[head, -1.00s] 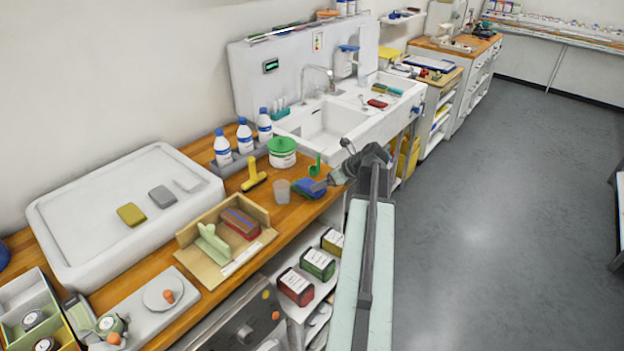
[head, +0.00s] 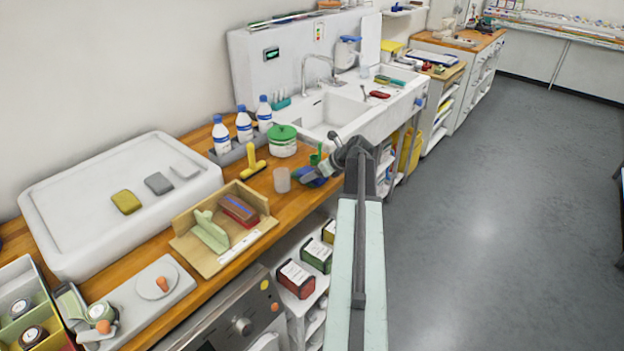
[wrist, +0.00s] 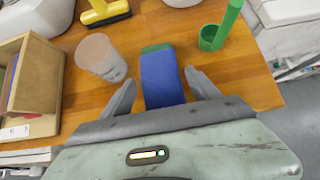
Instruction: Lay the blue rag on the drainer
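The blue rag (wrist: 163,82) lies on the wooden worktop, with a green end (wrist: 157,48) showing at its far side. In the head view the rag (head: 308,180) is partly hidden by my gripper (head: 318,177). In the wrist view my gripper (wrist: 161,82) is open, with one finger on each side of the rag and a gap on both sides. A white raised board (head: 75,215) with several pads on it stands at the left. The white sink unit (head: 352,112) has a flat area right of its basin; I cannot tell which is the drainer.
A translucent cup (wrist: 97,54) stands close to the left finger. A green scoop (wrist: 222,30) is to the right, and a yellow squeegee (head: 253,162) lies behind. A wooden holder (head: 262,196) is on the left. The worktop's front edge is close.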

